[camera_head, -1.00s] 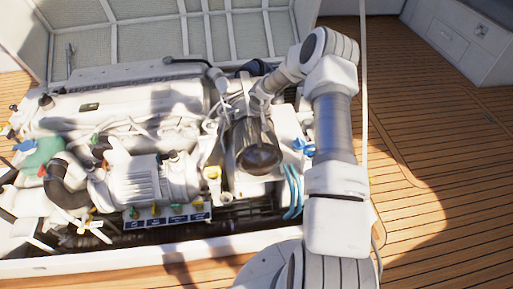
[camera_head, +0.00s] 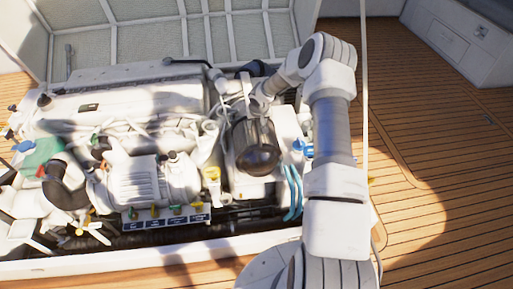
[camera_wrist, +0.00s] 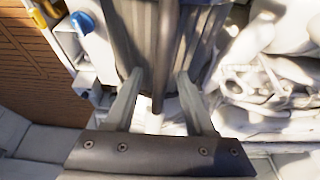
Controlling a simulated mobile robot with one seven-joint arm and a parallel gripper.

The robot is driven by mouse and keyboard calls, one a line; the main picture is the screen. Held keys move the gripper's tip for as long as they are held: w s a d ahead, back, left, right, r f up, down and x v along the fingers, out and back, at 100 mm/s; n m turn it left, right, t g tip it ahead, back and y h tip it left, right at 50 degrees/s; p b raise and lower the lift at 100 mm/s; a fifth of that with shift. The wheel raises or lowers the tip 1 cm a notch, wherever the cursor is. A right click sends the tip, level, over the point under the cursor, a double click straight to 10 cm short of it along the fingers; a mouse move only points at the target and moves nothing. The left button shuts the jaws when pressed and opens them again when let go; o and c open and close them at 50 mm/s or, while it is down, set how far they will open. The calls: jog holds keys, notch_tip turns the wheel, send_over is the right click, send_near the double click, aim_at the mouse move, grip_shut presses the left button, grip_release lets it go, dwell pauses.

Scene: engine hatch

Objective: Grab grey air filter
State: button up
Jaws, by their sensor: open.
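The grey air filter (camera_head: 256,150) sits at the right end of the engine, a dark rounded body in the head view. In the wrist view the filter (camera_wrist: 125,35) fills the top middle, with ribbed grey sides and a dark strip down its centre. My gripper (camera_wrist: 160,76) is open, and its two fingertips lie close over the filter's near end. The dark strip runs down between the fingers. I cannot tell whether the fingers touch the filter. In the head view my wrist reaches in just behind the filter, and the fingers are hard to make out.
The white engine (camera_head: 140,110) with hoses and caps lies left of the filter. A blue valve handle (camera_head: 303,147) and blue hoses (camera_head: 293,190) are close on its right. The raised hatch lid (camera_head: 150,35) stands behind. Wooden deck (camera_head: 430,190) is clear to the right.

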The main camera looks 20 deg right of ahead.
dwell(0.3)
grip_shut()
dwell(1.3)
